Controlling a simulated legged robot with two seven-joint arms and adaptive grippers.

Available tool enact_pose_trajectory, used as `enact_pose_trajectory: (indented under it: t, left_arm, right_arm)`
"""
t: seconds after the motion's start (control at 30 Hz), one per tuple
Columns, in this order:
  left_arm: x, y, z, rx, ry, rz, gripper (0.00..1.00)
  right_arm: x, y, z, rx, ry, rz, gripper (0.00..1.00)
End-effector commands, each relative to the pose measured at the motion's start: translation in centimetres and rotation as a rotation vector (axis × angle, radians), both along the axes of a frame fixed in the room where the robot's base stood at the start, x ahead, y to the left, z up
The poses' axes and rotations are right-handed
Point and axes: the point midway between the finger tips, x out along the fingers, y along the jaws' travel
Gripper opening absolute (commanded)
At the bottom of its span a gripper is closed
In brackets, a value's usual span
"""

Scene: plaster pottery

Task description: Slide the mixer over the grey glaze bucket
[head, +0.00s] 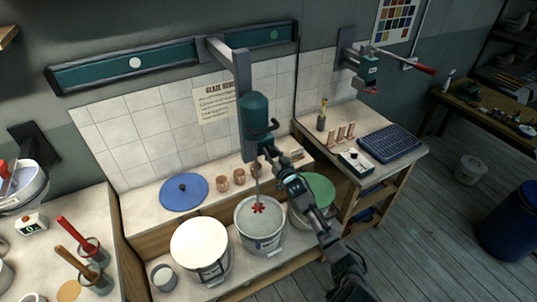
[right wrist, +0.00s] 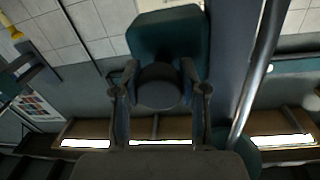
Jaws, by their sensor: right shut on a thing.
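The teal mixer (head: 256,112) hangs from an arm on the wall rail (head: 170,58). Its thin shaft runs down to a red impeller (head: 259,208), which shows against the pale grey surface of the middle bucket, the grey glaze bucket (head: 262,242). I cannot tell the impeller's height over the glaze. My right gripper (head: 268,148) is at the mixer's lower side, shut on its dark handle. The right wrist view shows the fingers on both sides of a dark rounded grip (right wrist: 160,88), with the teal body behind. My left gripper is not in view.
A blue lid (head: 184,192) and copper-coloured cups (head: 224,183) lie on the ledge behind. Shelving with a blue tray (head: 390,143) stands right.

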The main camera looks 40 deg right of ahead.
Motion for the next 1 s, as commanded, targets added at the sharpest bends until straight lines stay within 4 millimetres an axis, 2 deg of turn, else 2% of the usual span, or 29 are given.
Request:
enact_pose_trajectory:
  t: [0.27, 0.3, 0.37, 0.77, 0.87, 1.0]
  left_arm:
    - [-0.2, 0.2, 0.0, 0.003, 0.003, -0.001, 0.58]
    - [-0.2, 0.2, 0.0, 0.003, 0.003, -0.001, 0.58]
    - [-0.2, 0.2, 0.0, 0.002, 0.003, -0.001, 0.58]
    - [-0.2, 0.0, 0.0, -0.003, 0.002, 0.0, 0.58]
    - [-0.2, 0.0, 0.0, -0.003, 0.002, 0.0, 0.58]
    - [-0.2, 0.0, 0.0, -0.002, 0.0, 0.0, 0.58]
  right_arm:
    - [0.0, -0.3, -0.3, 0.002, 0.003, 0.002, 0.0]
    - [0.0, -0.3, -0.3, 0.002, 0.003, 0.002, 0.51]
    - [0.0, -0.3, -0.3, 0.002, 0.002, 0.001, 0.66]
    - [-0.5, 0.1, -0.2, 0.001, 0.002, 0.001, 0.68]
    - [-1.9, 0.5, -0.3, 0.001, 0.003, 0.001, 0.68]
    - [-4.9, 1.4, -0.5, 0.002, 0.004, 0.002, 0.68]
